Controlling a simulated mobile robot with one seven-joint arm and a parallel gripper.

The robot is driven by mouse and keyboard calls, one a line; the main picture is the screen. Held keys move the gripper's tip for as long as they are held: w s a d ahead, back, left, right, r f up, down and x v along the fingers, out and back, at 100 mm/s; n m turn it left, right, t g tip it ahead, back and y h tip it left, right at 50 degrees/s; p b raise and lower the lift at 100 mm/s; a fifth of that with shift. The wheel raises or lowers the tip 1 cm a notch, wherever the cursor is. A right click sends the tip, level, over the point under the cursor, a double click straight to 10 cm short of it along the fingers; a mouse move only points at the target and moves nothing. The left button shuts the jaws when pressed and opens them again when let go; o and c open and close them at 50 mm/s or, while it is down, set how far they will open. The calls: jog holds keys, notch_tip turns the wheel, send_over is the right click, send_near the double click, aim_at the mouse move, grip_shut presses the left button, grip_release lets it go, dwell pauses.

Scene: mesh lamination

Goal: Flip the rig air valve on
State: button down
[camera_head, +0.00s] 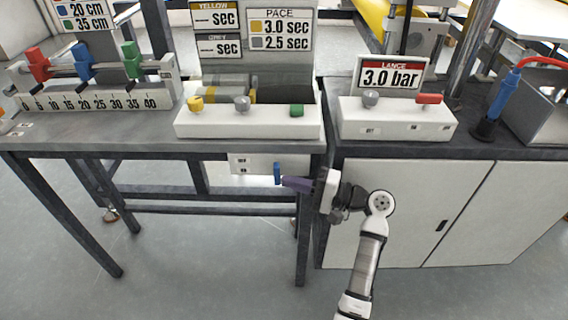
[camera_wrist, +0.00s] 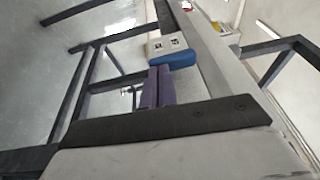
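A blue lever (camera_head: 277,172) hangs upright at the right part of a small white panel (camera_head: 247,164) under the front edge of the left bench. I take it for the rig air valve; the panel's labels are too small to read. My gripper (camera_head: 287,182) has purple fingers pointing left, with their tips just right of the lever. In the wrist view the two fingers (camera_wrist: 158,74) lie side by side with nothing seen between them. The blue lever (camera_wrist: 173,61) is just beyond their tips, in front of the white panel (camera_wrist: 166,43). Whether they touch cannot be told.
Above stand a white box (camera_head: 248,122) with several knobs and a lance box (camera_head: 395,120) with a grey knob and red lever. A bench leg (camera_head: 304,230) and white cabinet (camera_head: 400,210) are close to my arm. Open floor lies below.

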jog(key=b+v, duration=0.1)
jog(key=v, duration=1.2)
jog(key=shift+d+b, duration=0.35)
jog(key=shift+d, duration=0.1)
jog(key=shift+s, duration=0.2)
